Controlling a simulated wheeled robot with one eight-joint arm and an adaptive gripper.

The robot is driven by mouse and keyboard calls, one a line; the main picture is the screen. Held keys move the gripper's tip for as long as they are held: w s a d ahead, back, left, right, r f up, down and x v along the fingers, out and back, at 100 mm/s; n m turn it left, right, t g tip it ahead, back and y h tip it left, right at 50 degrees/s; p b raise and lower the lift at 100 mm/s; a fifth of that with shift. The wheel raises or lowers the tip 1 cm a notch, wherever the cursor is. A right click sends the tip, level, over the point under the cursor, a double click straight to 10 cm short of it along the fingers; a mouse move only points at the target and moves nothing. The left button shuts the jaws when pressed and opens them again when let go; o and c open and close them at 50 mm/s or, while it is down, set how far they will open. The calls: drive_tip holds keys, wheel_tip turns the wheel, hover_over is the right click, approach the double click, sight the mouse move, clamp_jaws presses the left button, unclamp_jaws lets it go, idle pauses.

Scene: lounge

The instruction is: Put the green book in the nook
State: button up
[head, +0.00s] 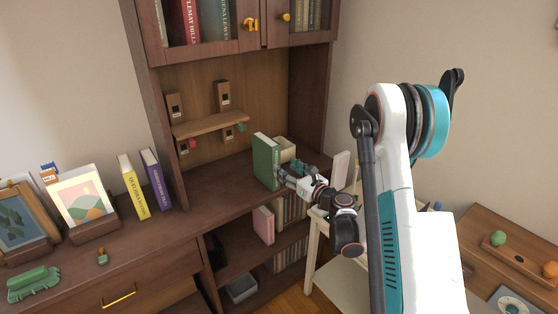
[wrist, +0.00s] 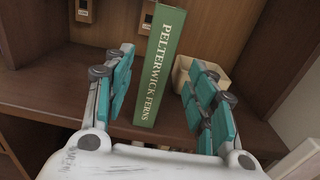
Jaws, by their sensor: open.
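The green book (head: 265,162) stands upright on the counter of the nook (head: 215,178), the open recess in the brown cabinet. In the wrist view, the green book (wrist: 161,72) shows its spine, lettered "PELTERWICK FERNS", and leans slightly in the picture. My gripper (head: 284,178) is at the book's right front in the head view. In the wrist view, my open gripper (wrist: 160,76) has one teal-padded finger on each side of the spine, with visible gaps. I cannot tell how far the fingertips reach along the book. The book's lower right is partly hidden by the gripper in the head view.
A cream bin (head: 286,147) stands behind the book, close to the right finger in the wrist view. A small peg shelf (head: 210,126) hangs on the back panel. Yellow (head: 133,187) and purple (head: 156,180) books stand left. The counter left of the green book is clear.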

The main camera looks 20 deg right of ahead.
drive_tip(key=shift+v, duration=1.25)
